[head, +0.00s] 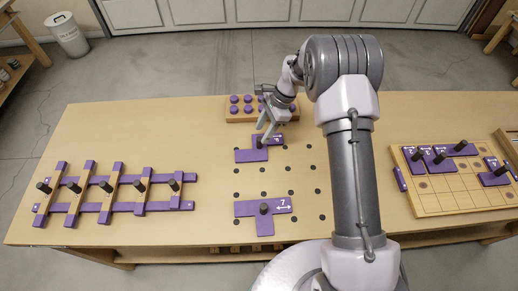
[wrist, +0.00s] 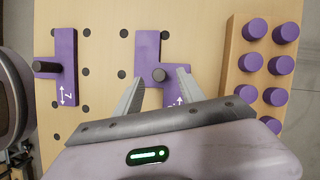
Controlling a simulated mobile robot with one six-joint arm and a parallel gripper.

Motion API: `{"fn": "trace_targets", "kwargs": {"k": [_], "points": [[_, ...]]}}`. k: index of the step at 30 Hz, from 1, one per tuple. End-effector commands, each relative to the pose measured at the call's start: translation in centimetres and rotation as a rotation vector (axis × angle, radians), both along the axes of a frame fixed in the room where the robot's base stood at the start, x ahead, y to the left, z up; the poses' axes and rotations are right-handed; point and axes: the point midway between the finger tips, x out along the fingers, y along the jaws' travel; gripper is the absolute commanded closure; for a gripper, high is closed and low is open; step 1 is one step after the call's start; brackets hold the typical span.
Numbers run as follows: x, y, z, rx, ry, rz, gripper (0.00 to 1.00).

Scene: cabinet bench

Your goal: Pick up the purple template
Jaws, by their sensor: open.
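A purple template (head: 250,156) with a dark knob lies flat on the bench among rows of dark holes. It also shows in the wrist view (wrist: 146,50), with its knob (wrist: 160,75) standing between my fingertips. My gripper (head: 265,138) is open over this template, its fingers (wrist: 159,80) on either side of the knob. The gripper hides part of the template, and I cannot tell whether the fingers touch the knob. A second purple template (head: 265,224), marked 7, lies nearer the front; the wrist view also shows it (wrist: 66,60) at left.
A wooden block with purple pegs (head: 236,116) stands just behind. A purple lattice with dark knobs (head: 125,207) lies at left. A wooden board (head: 440,200) holding several purple templates is at right. My arm covers the centre right.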

Motion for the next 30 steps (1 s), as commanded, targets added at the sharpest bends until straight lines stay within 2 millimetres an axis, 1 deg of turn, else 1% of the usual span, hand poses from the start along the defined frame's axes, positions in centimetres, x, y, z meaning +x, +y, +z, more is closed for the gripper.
{"fn": "trace_targets", "kwargs": {"k": [5,8,10,12,16,17,21,24,30], "points": [[-0.2,0.3,-2.0,-0.001,0.002,0.000,0.53],[-0.5,0.5,-4.1,0.000,0.002,0.000,0.53],[-0.6,1.1,-5.3,-0.001,0.003,0.001,0.53],[-0.6,1.3,-5.6,0.001,0.001,0.000,0.53],[-0.6,1.3,-5.4,0.000,0.000,0.000,0.53],[-0.6,1.3,-5.4,0.000,0.000,0.000,0.55],[-0.6,1.3,-5.4,0.000,0.000,0.000,0.83],[-0.6,1.3,-5.4,0.000,0.000,0.000,1.00],[-0.6,1.3,-5.4,0.000,0.000,0.000,1.00]]}}
